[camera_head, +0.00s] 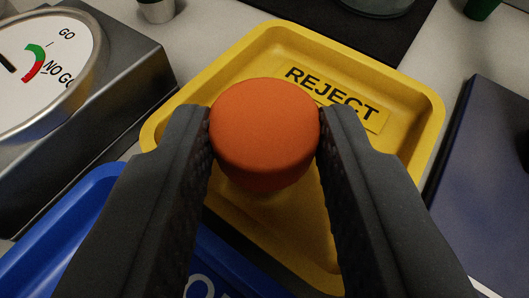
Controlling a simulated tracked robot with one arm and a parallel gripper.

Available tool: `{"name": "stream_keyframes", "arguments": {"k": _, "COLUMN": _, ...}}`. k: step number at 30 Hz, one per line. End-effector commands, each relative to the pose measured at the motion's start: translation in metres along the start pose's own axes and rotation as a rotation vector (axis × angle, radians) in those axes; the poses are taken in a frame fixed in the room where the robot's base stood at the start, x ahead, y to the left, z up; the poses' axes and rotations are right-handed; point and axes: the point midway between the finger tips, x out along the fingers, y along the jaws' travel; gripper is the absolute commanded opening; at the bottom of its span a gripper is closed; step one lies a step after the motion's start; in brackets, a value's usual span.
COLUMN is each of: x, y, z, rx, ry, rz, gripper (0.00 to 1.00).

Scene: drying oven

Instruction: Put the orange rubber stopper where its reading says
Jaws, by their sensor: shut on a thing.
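My gripper (265,140) is shut on the orange rubber stopper (265,130), one finger on each side of it. The stopper is held over the yellow tray (425,115), which has a label reading REJECT (330,93). I cannot tell how high above the tray floor it is. A gauge (50,60) at the upper left has a white dial marked GO and NO GO, with a green and red arc. Its needle is cut off by the frame edge, so its reading is unclear. A blue tray (65,225) at the lower left has white lettering, mostly hidden behind my gripper.
A dark blue box-like object (490,190) stands at the right. A black mat (350,30) lies behind the yellow tray. A small metal cup (157,10), a green object (481,8) and a round vessel (370,5) are at the top edge.

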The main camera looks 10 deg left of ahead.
Motion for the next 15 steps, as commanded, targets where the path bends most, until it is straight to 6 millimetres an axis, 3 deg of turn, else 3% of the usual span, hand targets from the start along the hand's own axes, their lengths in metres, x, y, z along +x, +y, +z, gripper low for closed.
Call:
{"name": "stream_keyframes", "arguments": {"k": 5, "x": 0.0014, "y": -0.0001, "z": 0.0055, "rx": 0.001, "ry": -0.005, "rz": 0.0, "gripper": 0.06}}
{"name": "stream_keyframes", "arguments": {"k": 6, "x": 0.0014, "y": -0.0001, "z": 0.0058, "rx": 0.001, "ry": -0.006, "rz": 0.0, "gripper": 0.36}}
{"name": "stream_keyframes", "arguments": {"k": 8, "x": 0.0015, "y": -0.0002, "z": 0.0065, "rx": 0.001, "ry": -0.007, "rz": 0.0, "gripper": 0.53}}
{"name": "stream_keyframes", "arguments": {"k": 15, "x": 0.0018, "y": -0.0005, "z": 0.009, "rx": 0.002, "ry": -0.012, "rz": -0.001, "gripper": 0.53}}
